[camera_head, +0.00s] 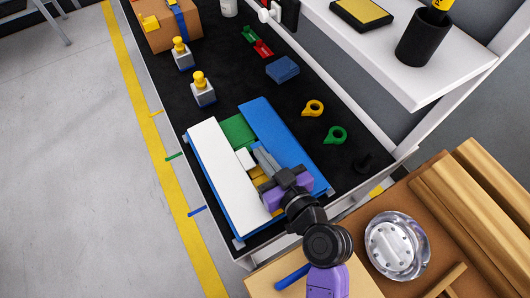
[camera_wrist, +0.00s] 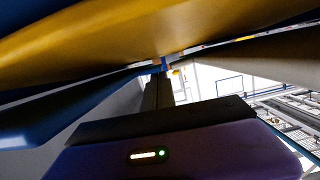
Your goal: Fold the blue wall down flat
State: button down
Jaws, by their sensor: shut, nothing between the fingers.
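The blue wall (camera_head: 280,132) is a long blue panel on the right side of a box-like fixture on the black bench. It shows its broad face to the head view; I cannot tell its exact tilt. A white panel (camera_head: 220,165) forms the left side, with a green part (camera_head: 238,130) between them at the far end. My gripper (camera_head: 261,158) is shut and empty, low between the two panels beside the blue wall; contact is unclear. In the wrist view its dark fingers (camera_wrist: 160,92) lie close under a blurred yellow surface (camera_wrist: 120,40).
Yellow (camera_head: 313,108) and green (camera_head: 336,134) ring-shaped parts and a dark blue block (camera_head: 282,69) lie right of and beyond the fixture. Two yellow-topped pieces (camera_head: 203,90) stand at the bench's left. A white shelf (camera_head: 375,55) overhangs the right side.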

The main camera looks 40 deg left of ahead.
jog(key=shift+s+f, duration=0.2)
jog(key=shift+f, duration=0.45)
notch_tip(320, 180, up, 21)
jog(key=p, duration=0.1)
jog(key=shift+w+r+p, duration=0.15)
jog(key=shift+w+p, duration=0.05)
jog(key=shift+p, duration=0.2)
jog(key=w+d+r+m+t, duration=0.4)
jog(key=d+t, duration=0.1)
jog(key=t, duration=0.1)
jog(key=s+d+f+m+t+h, duration=0.2)
jog(key=d+f+m+t+h, duration=0.15)
jog(key=d, duration=0.65)
jog(key=s+d+f+m+t+h, duration=0.2)
jog(key=d+f+h, duration=0.15)
jog(key=d, duration=0.55)
jog(key=s+d+f+m+g+h, duration=0.1)
jog(key=s+d+f+m+h, duration=0.1)
jog(key=s+d, duration=0.6)
jog(key=s+d+f+m+g+h, duration=0.1)
jog(key=s+d+f+h, duration=0.4)
jog(key=s, duration=0.8)
jog(key=d+f, duration=0.2)
jog(key=d, duration=0.1)
jog(key=shift+s+d+m, duration=0.2)
jog(key=shift+s+m, duration=0.1)
jog(key=shift+m, duration=0.05)
